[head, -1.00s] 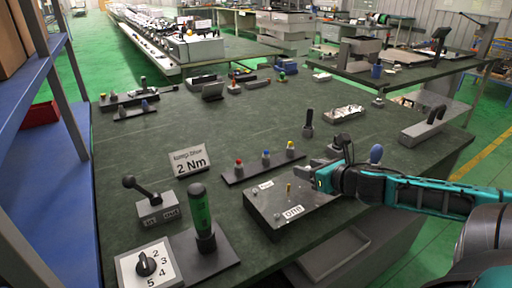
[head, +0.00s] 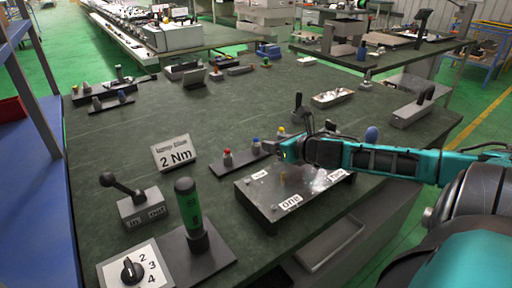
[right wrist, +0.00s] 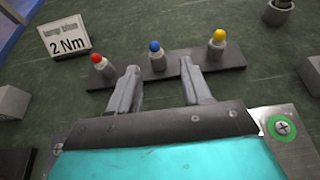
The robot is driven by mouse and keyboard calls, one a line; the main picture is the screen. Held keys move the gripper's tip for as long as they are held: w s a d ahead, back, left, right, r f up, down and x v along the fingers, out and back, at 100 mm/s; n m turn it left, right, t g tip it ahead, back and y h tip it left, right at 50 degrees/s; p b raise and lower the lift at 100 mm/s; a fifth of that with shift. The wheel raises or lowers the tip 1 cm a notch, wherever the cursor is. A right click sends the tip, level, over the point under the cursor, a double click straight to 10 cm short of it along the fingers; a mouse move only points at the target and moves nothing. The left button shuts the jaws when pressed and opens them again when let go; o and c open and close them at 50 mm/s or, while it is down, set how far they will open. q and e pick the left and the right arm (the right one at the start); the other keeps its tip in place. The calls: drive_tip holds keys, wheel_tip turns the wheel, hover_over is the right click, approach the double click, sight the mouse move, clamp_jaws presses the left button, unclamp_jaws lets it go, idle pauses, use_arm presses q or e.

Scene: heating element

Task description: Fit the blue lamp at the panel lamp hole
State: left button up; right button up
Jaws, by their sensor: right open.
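The blue lamp (head: 256,144) stands upright in the middle of a dark strip, between a red lamp (head: 227,156) and a yellow lamp (head: 281,132). My right gripper (head: 284,151) is above the panel's back edge, close to the strip. In the right wrist view it is open and empty (right wrist: 158,72), and the blue lamp (right wrist: 156,54) shows between and just beyond its fingertips. My left gripper is not in view.
A "2 Nm" sign (head: 174,153) stands left of the strip. A green-handled tool (head: 188,204), a lever box (head: 140,208) and a dial (head: 132,270) are at front left. The table between sign and back rows is clear.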

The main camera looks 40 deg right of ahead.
sight(257, 140)
drive_tip(key=shift+a+b+x, duration=0.2)
drive_tip(key=shift+x, duration=1.15)
drive_tip(key=shift+a+b+x, duration=0.15)
drive_tip(key=shift+b+x, duration=0.05)
drive_tip(key=shift+x, duration=2)
drive_tip(key=shift+w+r, duration=0.1)
drive_tip(key=shift+r, duration=0.05)
drive_tip(key=shift+c, duration=0.5)
clamp_jaws()
